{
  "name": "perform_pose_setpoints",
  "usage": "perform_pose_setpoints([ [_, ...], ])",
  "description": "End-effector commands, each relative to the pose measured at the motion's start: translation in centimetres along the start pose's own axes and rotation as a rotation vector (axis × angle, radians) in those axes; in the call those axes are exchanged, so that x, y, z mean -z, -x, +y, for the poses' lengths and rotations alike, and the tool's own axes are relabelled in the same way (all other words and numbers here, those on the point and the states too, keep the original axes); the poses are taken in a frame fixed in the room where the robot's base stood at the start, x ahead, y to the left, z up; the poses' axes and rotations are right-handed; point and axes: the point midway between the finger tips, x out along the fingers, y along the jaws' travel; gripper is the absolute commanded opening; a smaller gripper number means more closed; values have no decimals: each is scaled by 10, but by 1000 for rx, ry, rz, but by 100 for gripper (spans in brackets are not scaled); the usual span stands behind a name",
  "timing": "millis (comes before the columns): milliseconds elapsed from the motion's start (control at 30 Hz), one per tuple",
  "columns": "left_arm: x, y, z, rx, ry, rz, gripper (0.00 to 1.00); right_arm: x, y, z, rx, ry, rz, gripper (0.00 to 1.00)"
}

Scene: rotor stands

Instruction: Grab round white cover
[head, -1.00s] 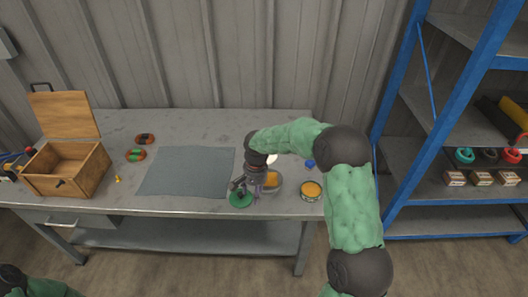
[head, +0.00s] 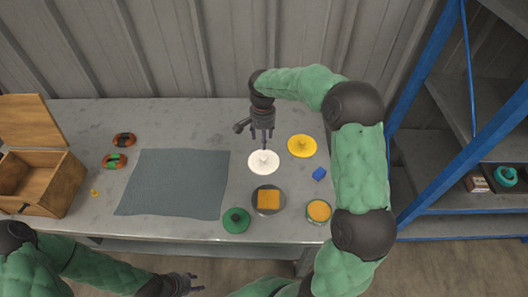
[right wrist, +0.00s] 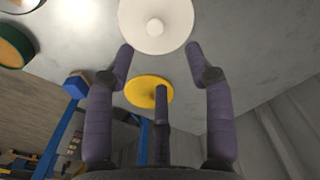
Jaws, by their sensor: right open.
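The round white cover (head: 264,162) lies on the grey table with a small knob at its middle. It also shows in the right wrist view (right wrist: 155,22), close beyond the fingertips. My right gripper (head: 262,142) is open and empty, pointing down just above the far side of the white cover. Its spread purple fingers (right wrist: 158,62) show in the right wrist view, with the cover's knob apart from them. My left gripper (head: 190,284) is low at the front edge of the head view, away from the cover; its fingers look apart with nothing between them.
A yellow cover (head: 302,146), blue block (head: 319,174), green cover (head: 236,220), dark round dish with orange block (head: 268,200) and round tin (head: 318,210) surround the white cover. A grey mat (head: 172,184) and wooden box (head: 40,180) are left. A blue-framed shelf stands right.

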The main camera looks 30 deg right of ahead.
Motion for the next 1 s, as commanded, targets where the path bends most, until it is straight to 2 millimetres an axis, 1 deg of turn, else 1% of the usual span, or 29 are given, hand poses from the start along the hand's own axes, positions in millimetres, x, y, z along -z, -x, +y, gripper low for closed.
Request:
perform_pose_setpoints([
  [167,0,-8,-3,0,0,-1,40,0,-21,1,-2,-1,-2,54],
  [333,0,-17,-6,0,0,-1,40,0,-47,1,-2,-1,-3,54],
  [400,0,-19,-7,0,0,-1,40,0,-53,1,-1,-1,-2,54],
  [567,1,-22,-8,0,0,0,40,-1,-60,1,-1,-1,-1,54],
  [667,1,-29,-10,0,0,0,40,-1,-70,3,-1,-1,-1,54],
  [900,2,-46,-16,0,0,0,40,-3,-102,6,-2,0,-2,54],
  [1000,2,-48,-17,0,0,0,40,-3,-108,6,-1,0,-1,54],
])
